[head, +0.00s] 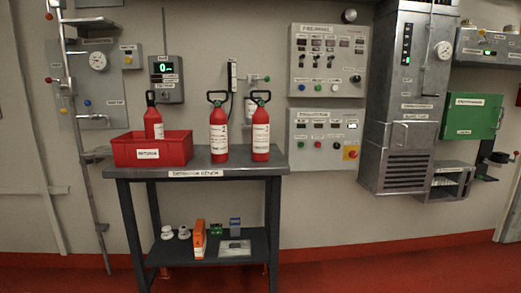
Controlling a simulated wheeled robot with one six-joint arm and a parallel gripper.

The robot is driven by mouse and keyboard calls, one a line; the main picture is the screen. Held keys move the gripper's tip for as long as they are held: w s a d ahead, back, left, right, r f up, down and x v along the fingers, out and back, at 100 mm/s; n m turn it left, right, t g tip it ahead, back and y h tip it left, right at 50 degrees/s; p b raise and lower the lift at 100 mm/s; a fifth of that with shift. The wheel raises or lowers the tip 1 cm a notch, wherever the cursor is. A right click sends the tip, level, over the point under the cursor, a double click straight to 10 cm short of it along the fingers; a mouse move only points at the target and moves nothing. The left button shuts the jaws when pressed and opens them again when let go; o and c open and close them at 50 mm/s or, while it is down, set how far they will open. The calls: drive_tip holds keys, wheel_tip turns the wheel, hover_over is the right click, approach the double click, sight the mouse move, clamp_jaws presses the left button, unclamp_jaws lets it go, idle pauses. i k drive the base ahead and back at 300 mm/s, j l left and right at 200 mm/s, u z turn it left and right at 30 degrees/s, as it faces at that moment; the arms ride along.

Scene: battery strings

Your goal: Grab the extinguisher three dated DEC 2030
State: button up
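Several red extinguishers with black handles and white labels show in the head view; I count three. One extinguisher (153,118) stands in a red bin (179,152) at the left of the bench, its lower part hidden by the bin wall. A middle extinguisher (218,149) stands upright on the bench top, and its label seems to carry a 2. A right extinguisher (260,151) stands upright close beside it. Its number and all the dates are too small to read. My gripper is not in view.
The grey bench (220,170) stands against the wall, its top clear in front of the extinguishers. Its lower shelf (212,263) holds an orange box (199,240) and small items. Pipes (77,130) run at left; a grey cabinet (408,100) juts out at right. The red floor is open.

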sight(260, 130)
drive_tip(key=i+l, duration=0.3)
drive_tip(key=i, duration=0.2)
drive_tip(key=i+l, duration=0.35)
drive_tip(key=i, duration=0.2)
drive_tip(key=i+l, duration=0.3)
drive_tip(key=i, duration=0.2)
